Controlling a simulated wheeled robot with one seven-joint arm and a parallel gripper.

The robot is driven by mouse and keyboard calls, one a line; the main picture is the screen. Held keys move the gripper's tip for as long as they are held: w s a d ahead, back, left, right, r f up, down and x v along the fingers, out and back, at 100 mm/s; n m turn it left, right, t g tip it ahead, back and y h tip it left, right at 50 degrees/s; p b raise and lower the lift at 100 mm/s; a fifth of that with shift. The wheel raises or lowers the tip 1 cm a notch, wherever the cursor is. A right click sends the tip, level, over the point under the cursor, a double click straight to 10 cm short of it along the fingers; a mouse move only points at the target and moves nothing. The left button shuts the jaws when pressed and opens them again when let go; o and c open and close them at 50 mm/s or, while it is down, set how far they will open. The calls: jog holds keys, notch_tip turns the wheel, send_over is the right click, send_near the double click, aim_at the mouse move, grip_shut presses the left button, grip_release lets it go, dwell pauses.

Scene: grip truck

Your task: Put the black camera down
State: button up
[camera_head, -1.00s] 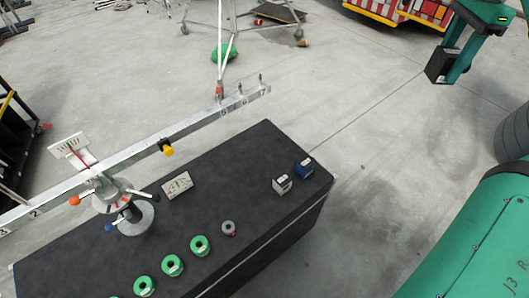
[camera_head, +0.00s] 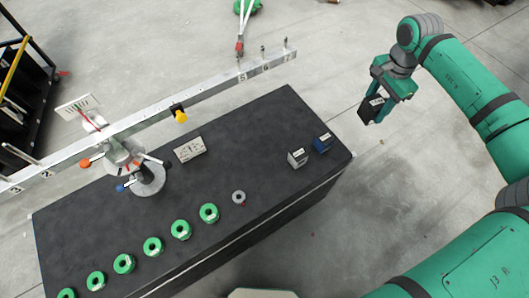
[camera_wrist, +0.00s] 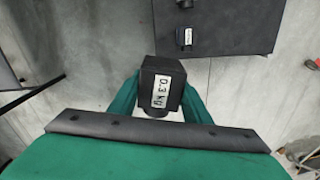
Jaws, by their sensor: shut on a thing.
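The black camera (camera_head: 371,108) is a small dark box held in my gripper (camera_head: 380,104) in the head view. In the wrist view the camera (camera_wrist: 164,82) carries a white label reading "0.3 kg". A green finger shows on each side of it in the wrist view (camera_wrist: 158,97), shut on it. My gripper holds the camera in the air, to the right of the black table (camera_head: 270,120) and apart from it. The floor shows beneath the camera in the head view.
On the table's right end stand a grey box (camera_head: 298,158) and a blue box (camera_head: 323,143). Several green rolls (camera_head: 181,230) line the front edge, with a grey ring (camera_head: 239,198) beside them. A metal beam (camera_head: 215,95) with a balance stand (camera_head: 124,152) crosses the left and back. The table's back right is bare.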

jog(key=s+a+f+n, duration=0.2)
jog(key=s+a+f, duration=0.25)
jog(key=a, duration=0.25)
jog(key=s+a+f+n, duration=0.2)
jog(key=s+a+f, duration=0.2)
jog(key=a+f, duration=0.25)
jog(key=s+a+f+n, duration=0.3)
jog(key=s+a+f, duration=0.1)
jog(key=s+a, duration=1.2)
send_over(270, 176)
jog(key=f, duration=0.9)
jog(key=shift+s, duration=0.4)
jog(key=shift+w+f, duration=0.25)
jog(key=shift+f, duration=0.05)
jog(key=shift+w+d+f, duration=0.1)
jog(key=shift+f, duration=1.55)
jog(key=o, duration=1.3)
jog(key=shift+f, duration=0.1)
